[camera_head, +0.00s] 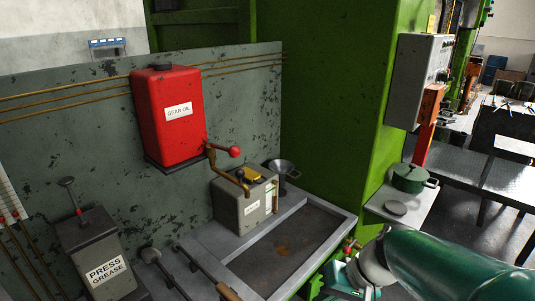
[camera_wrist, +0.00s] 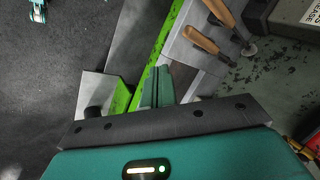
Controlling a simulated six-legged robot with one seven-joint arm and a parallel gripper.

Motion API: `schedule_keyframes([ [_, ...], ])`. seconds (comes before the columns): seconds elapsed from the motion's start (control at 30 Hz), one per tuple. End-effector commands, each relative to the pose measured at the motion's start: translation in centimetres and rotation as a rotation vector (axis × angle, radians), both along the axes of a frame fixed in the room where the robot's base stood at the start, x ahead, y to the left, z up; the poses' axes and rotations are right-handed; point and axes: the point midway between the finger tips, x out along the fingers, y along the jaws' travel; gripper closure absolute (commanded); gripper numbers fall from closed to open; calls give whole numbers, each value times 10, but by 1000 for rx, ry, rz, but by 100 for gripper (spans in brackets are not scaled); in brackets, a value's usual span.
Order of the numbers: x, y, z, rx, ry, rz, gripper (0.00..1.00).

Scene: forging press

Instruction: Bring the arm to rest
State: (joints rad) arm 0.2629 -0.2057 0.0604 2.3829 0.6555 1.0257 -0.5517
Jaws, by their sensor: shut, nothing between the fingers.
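In the wrist view my gripper (camera_wrist: 158,84) shows as two narrow green fingers side by side, shut with nothing between them. It points over a bright green edge and grey surfaces, apart from the wooden-handled tools. In the head view my teal arm comes in from the lower right, in front of the tray and small shelf.
A red gear oil tank (camera_head: 170,115), a grey box (camera_head: 245,205) with a crank and a press grease box (camera_head: 98,257) stand at the left. A tray (camera_head: 207,247) lies ahead. A green pot (camera_head: 410,178) and lid (camera_head: 396,208) rest on the shelf. Wooden-handled tools (camera_wrist: 207,41) lie near my gripper.

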Motion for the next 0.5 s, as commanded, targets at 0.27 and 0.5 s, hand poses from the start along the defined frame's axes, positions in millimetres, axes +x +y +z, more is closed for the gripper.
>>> schedule_keyframes([
  [0.27,-44,-16,45,-314,-145,-21,100],
  [0.5,-65,-35,77,-479,-303,-90,100],
])
